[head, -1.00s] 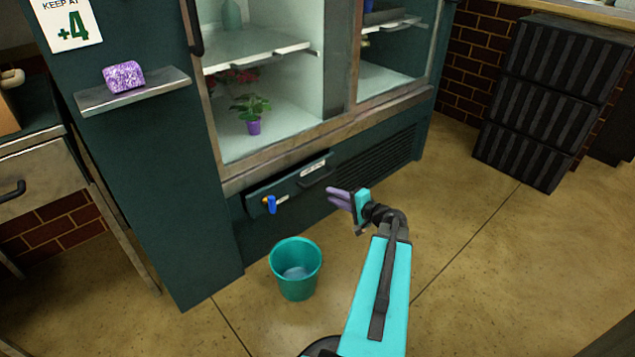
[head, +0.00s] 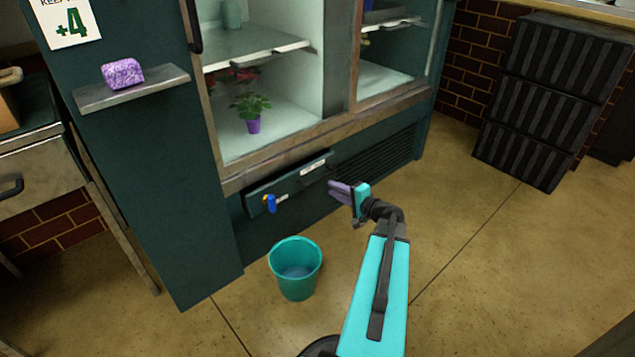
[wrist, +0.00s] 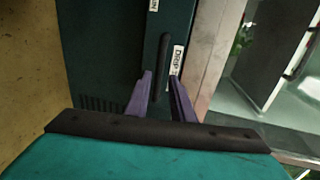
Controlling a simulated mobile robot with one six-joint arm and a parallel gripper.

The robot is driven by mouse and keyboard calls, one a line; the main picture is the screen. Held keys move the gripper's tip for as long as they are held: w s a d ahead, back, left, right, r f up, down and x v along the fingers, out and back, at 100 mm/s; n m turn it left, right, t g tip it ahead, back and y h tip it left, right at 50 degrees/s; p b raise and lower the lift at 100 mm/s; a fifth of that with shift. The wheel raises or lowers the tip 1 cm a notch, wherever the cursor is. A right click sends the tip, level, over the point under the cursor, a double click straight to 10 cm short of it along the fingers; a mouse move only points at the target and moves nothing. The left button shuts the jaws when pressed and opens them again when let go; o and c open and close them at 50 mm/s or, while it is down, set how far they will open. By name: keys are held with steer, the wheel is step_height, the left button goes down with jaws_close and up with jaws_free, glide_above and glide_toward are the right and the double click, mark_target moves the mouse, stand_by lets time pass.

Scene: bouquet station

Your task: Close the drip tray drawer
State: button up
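The drip tray drawer (head: 262,202) is a dark green front low on the flower cooler, with a white label (head: 314,168) and a dark handle. In the wrist view, the drawer front (wrist: 150,45), its label (wrist: 177,62) and upright-looking black handle (wrist: 162,65) are straight ahead. The front seems to stand slightly proud of the cooler; how far out it is, I cannot tell. My gripper (head: 334,190) is just right of the drawer's right end in the head view. In the wrist view its purple fingers (wrist: 160,95) are apart and empty, near the handle's lower end.
A blue-handled tap (head: 270,203) sticks out of the drawer's left part. A teal bucket (head: 296,268) stands on the floor below it. Black striped crates (head: 545,100) are stacked at the right. The floor (head: 470,250) right of my arm is clear.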

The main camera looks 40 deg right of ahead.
mark_target(318, 181)
steer(key=b+x, duration=0.2)
steer(key=x, duration=0.8)
steer(key=shift+w+d, duration=0.1)
steer(key=shift+w, duration=0.2)
jaws_close()
